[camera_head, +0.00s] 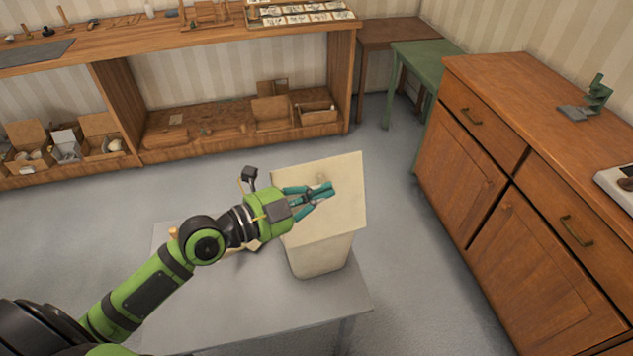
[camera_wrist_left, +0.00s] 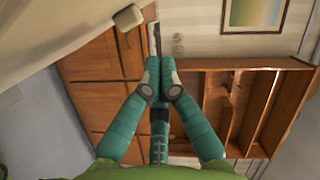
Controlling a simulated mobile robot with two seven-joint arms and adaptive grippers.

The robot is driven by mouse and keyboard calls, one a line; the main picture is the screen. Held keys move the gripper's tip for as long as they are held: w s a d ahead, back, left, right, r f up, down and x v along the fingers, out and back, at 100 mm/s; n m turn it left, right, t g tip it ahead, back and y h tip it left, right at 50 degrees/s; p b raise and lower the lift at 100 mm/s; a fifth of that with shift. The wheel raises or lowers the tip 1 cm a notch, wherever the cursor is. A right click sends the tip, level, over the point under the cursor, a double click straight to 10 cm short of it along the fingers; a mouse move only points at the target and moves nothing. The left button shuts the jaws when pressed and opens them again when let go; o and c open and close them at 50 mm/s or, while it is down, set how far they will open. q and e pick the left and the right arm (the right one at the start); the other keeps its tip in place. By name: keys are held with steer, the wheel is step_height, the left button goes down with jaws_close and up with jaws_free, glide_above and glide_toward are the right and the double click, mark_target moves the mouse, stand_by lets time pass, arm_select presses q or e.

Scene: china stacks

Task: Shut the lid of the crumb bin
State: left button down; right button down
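The crumb bin (camera_head: 320,262) is a cream, tapered box at the right end of a grey table. Its lid (camera_head: 340,212) is a broad cream panel that appears raised and tilted; I cannot tell the exact angle. The bin's opening is hidden. My right gripper is not in view.
The grey table (camera_head: 215,315) is mostly bare, with a few partly hidden small items behind my left wrist. A wooden cabinet (camera_head: 500,195) stands to the right. A long wooden workbench (camera_head: 210,40) runs along the back. Grey floor lies open between them.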

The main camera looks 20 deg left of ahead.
arm_select(q)
steer(key=shift+w+a+f, duration=0.4)
steer(key=shift+w+a, duration=0.25)
steer(key=shift+w, duration=0.05)
